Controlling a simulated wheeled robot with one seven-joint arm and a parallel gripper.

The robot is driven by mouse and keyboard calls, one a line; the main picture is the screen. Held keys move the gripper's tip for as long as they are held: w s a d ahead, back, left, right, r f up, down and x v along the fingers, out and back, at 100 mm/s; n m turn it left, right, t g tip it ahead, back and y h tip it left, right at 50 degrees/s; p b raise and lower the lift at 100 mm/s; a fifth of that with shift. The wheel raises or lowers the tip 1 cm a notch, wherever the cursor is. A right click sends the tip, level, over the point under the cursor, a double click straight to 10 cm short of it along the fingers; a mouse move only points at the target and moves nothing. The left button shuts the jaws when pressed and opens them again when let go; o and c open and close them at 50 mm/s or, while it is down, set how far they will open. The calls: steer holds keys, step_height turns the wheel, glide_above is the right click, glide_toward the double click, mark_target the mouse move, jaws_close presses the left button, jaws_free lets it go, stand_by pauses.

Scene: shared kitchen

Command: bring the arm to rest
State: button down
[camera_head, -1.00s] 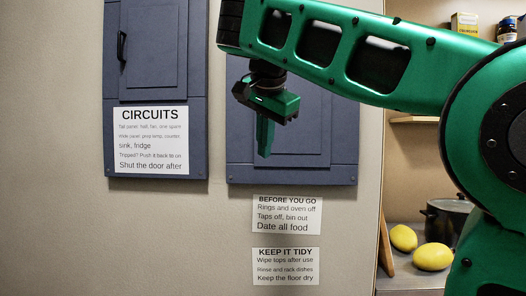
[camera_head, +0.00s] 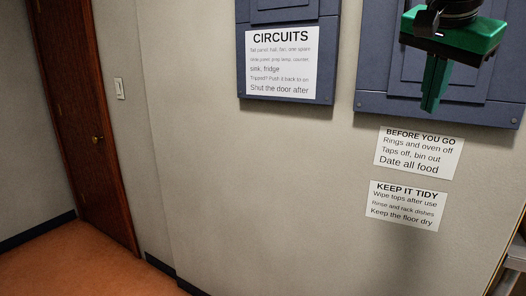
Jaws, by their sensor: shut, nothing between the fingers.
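My gripper (camera_head: 434,98) hangs at the upper right of the head view. It is green with a black wrist above it, and its fingers point down and are closed together with nothing between them. It is in front of the right blue-grey panel (camera_head: 385,100) on the wall; I cannot tell the gap between them. The rest of my arm is out of view above and to the right.
A second blue-grey panel (camera_head: 243,60) bears a "CIRCUITS" sign (camera_head: 281,65). Two notices, "BEFORE YOU GO" (camera_head: 419,153) and "KEEP IT TIDY" (camera_head: 408,205), are below. A closed brown door (camera_head: 85,110) and light switch (camera_head: 119,88) stand left. Open orange floor (camera_head: 75,262) shows lower left.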

steer(key=s+d+f+n+g, duration=0.25)
steer(key=d+f, duration=0.25)
steer(key=f, duration=0.4)
steer(key=s+d+f+n+g, duration=0.1)
steer(key=s+d+f, duration=0.4)
steer(key=f, duration=0.5)
steer(key=s+a+f+n+g+y, duration=0.1)
steer(key=s+f+y, duration=0.1)
steer(key=s+f, duration=0.3)
steer(key=s+a+f+n+g+y, duration=0.1)
steer(key=s+f, duration=0.5)
steer(key=f, duration=0.7)
steer(key=shift+s+n+y, duration=0.2)
steer(key=shift+n+y, duration=0.3)
steer(key=shift+n, duration=0.05)
